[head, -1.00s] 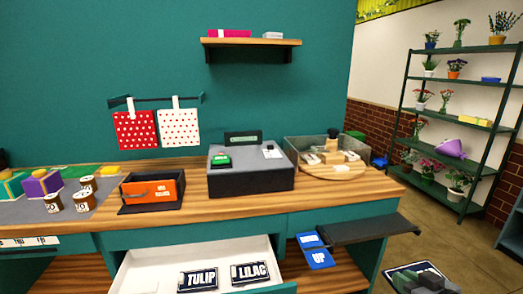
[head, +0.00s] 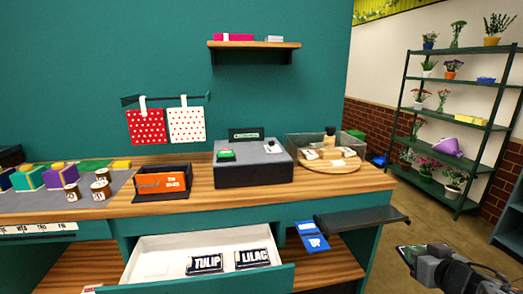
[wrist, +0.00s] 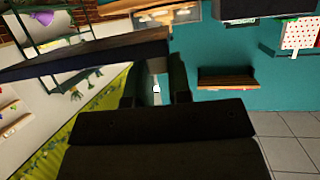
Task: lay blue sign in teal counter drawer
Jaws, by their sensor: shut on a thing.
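The teal counter drawer (head: 275,280) stands pulled open below the counter top, white inside. Two dark signs, TULIP (head: 204,264) and LILAC (head: 253,259), lie flat in its front right part; its left part is bare. My gripper (head: 418,256) is at the lower right of the head view, off to the right of the drawer and apart from it.
The counter top (head: 215,197) carries a register (head: 255,170) and an orange-fronted box (head: 162,184). Floor is clear at right.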

